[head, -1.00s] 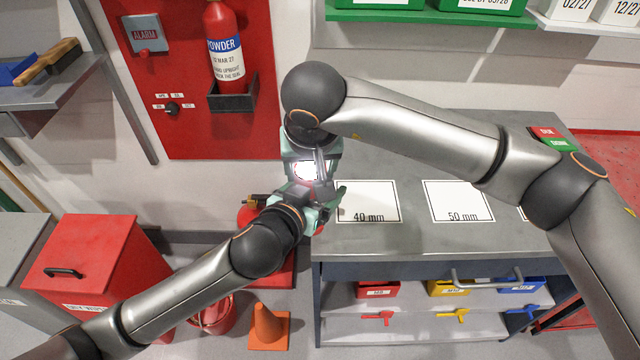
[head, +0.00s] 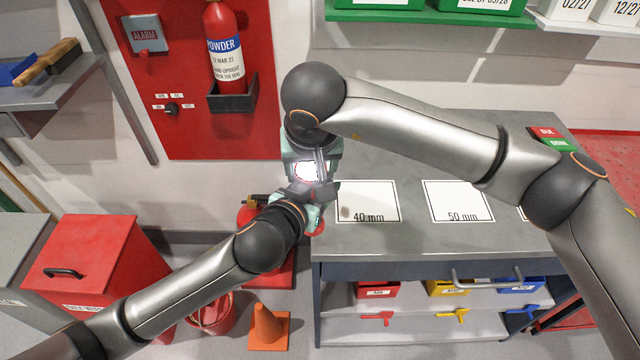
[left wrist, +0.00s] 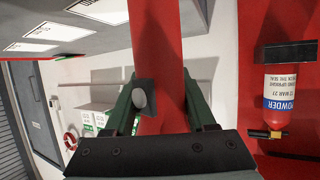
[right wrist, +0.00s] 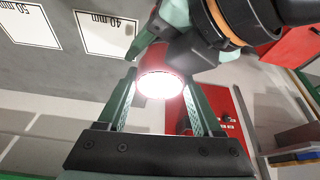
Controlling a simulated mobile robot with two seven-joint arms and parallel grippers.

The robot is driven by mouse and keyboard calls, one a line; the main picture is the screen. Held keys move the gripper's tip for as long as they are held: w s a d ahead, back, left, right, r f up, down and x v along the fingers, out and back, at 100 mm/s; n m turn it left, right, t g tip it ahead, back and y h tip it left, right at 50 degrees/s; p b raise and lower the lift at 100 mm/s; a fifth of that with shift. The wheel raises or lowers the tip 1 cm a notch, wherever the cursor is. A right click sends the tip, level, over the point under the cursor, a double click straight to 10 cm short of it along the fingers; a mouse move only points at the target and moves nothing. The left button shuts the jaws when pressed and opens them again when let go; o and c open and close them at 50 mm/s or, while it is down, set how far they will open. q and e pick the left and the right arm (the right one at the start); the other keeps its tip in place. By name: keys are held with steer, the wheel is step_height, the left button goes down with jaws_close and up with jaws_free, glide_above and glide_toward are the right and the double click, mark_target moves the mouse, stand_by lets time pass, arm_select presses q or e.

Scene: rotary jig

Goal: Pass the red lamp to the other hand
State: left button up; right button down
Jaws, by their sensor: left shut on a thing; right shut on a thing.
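The red lamp is held between my two grippers, in the middle of the head view. Its lit white face (head: 310,171) glows there, and most of its body is hidden by the grippers. My right gripper (head: 314,168) comes from above and is shut on the lamp near its lit end. In the right wrist view the bright face with a red rim (right wrist: 160,84) sits between the fingers. My left gripper (head: 316,200) comes from below and is shut on the lamp too. In the left wrist view the red shaft (left wrist: 162,50) runs between its fingers.
A grey workbench (head: 400,237) with white cards marked 40 mm (head: 368,202) and 50 mm (head: 457,202) lies right of the grippers. A wall-mounted fire extinguisher (head: 228,60) is up left. A red bin (head: 95,260) and an orange cone (head: 268,325) stand below.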

arm_select(q)
steer(key=shift+s+d+r, duration=0.1)
steer(key=shift+s+d, duration=0.05)
steer(key=shift+d, duration=0.15)
jaws_close()
arm_select(e)
steer(key=shift+a+r, duration=0.1)
steer(key=shift+a, duration=0.05)
steer(key=shift+c, duration=2)
jaws_free()
arm_select(q)
steer(key=shift+a, duration=0.1)
arm_select(e)
steer(key=o, duration=0.4)
